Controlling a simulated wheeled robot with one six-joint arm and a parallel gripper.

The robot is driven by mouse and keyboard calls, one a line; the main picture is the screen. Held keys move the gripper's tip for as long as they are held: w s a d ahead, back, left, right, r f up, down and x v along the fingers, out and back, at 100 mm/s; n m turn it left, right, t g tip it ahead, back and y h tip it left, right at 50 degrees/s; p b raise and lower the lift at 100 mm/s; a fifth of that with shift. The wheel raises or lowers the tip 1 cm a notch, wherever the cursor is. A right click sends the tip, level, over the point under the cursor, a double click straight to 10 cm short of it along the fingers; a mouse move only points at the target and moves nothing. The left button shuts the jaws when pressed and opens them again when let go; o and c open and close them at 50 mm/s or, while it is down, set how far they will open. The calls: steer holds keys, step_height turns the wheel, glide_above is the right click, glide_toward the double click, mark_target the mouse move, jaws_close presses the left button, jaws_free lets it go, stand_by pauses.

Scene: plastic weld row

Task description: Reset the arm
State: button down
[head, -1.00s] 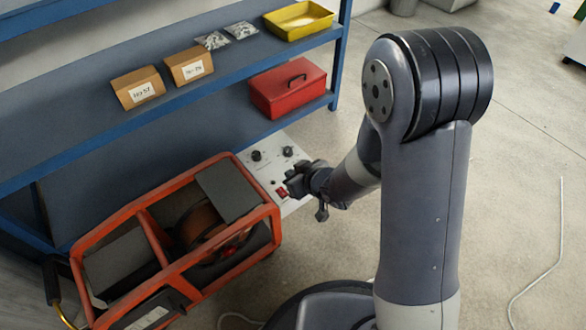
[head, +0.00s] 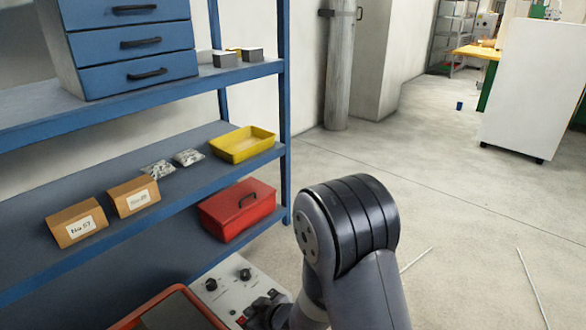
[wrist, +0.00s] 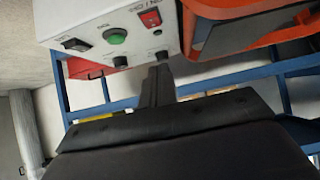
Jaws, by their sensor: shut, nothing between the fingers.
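My gripper (wrist: 160,76) is shut and empty. In the wrist view its fingers point at the lower edge of a white control panel (wrist: 92,32), just below the knobs. I cannot tell whether the fingertips touch it. The panel carries a green button (wrist: 115,36), a red switch (wrist: 150,17), a black switch (wrist: 75,44) and small dark knobs. In the head view my gripper (head: 262,310) is low in the picture, in front of the panel (head: 222,286), partly cut off by the lower edge. My arm is bent, its large dark joint to the right.
An orange-framed machine (head: 170,308) is beside the panel. A blue shelf (head: 130,222) behind holds cardboard boxes (head: 76,222), a yellow tray (head: 242,145) and a red case (head: 238,209). Open concrete floor (head: 440,215) lies to the right.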

steer(key=v, duration=0.3)
steer(key=shift+s+d+r+p, duration=0.2)
steer(key=shift+p, duration=0.2)
